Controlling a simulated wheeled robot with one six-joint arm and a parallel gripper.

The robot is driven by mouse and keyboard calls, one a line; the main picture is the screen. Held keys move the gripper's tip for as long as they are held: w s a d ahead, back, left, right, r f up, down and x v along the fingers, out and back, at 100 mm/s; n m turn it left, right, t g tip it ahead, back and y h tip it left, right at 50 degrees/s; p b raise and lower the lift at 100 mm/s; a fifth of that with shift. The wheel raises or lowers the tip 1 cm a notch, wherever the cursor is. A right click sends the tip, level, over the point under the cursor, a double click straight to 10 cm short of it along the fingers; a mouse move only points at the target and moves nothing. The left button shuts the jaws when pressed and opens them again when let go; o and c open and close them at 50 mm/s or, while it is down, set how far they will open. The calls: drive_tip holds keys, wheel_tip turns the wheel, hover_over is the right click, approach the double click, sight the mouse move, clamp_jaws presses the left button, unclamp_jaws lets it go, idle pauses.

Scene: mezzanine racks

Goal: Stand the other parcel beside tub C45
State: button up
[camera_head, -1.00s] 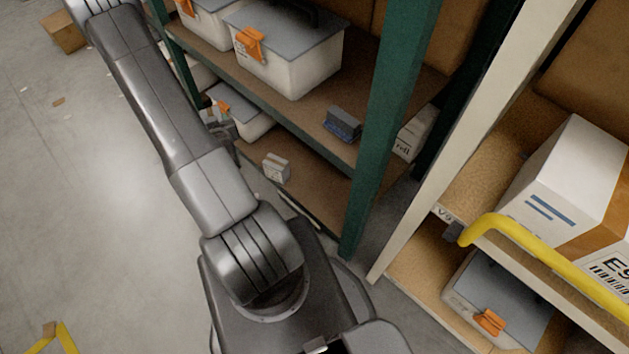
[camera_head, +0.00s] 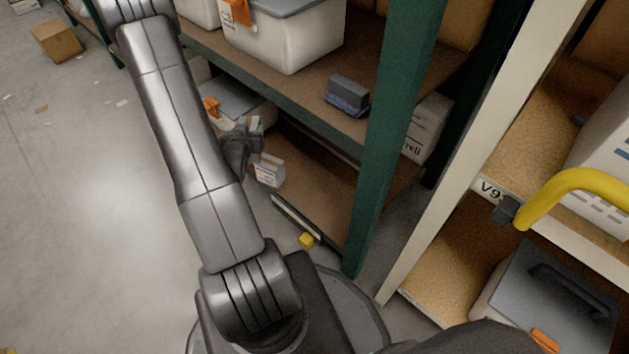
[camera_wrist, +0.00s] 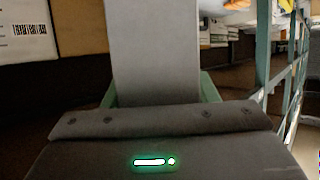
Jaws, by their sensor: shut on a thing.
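In the wrist view the held parcel (camera_wrist: 155,50) is a flat pale-grey face rising from between the jaws. A pale tub (camera_head: 240,100) with a grey lid and orange clasp sits on that shelf, behind and left of my gripper. No C45 label is readable.
A green post (camera_head: 390,140) stands right of the lower bay. Above, the middle shelf (camera_head: 300,95) holds a white tub (camera_head: 285,40) and a dark blue-grey object (camera_head: 347,93). A yellow block (camera_head: 306,240) lies near the shelf edge. The floor at left is open.

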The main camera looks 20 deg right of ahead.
drive_tip(key=s+d+f+m+g+h, duration=0.75)
drive_tip(key=s+d+f, duration=0.35)
drive_tip(key=d+f, duration=0.45)
drive_tip(key=shift+m+t+y, duration=0.25)
drive_tip(key=shift+m+t, duration=0.1)
drive_tip(key=shift+m, duration=0.2)
drive_tip(key=shift+s+d+f+b, duration=0.15)
drive_tip(key=shift+f+b, duration=0.7)
drive_tip(key=shift+f, duration=0.6)
drive_tip(key=shift+d+f+b, duration=0.1)
drive_tip(key=shift+f+b, duration=0.7)
drive_tip(key=shift+f, duration=0.65)
drive_tip(key=shift+f+b, duration=0.6)
drive_tip(key=o, duration=1.3)
drive_tip(key=shift+a, duration=0.1)
drive_tip(key=p+v, duration=0.3)
drive_tip(key=v, duration=1)
drive_tip(key=shift+s+a+r+p, duration=0.1)
drive_tip(key=shift+a+r+p, duration=0.15)
drive_tip(key=shift+p, duration=0.1)
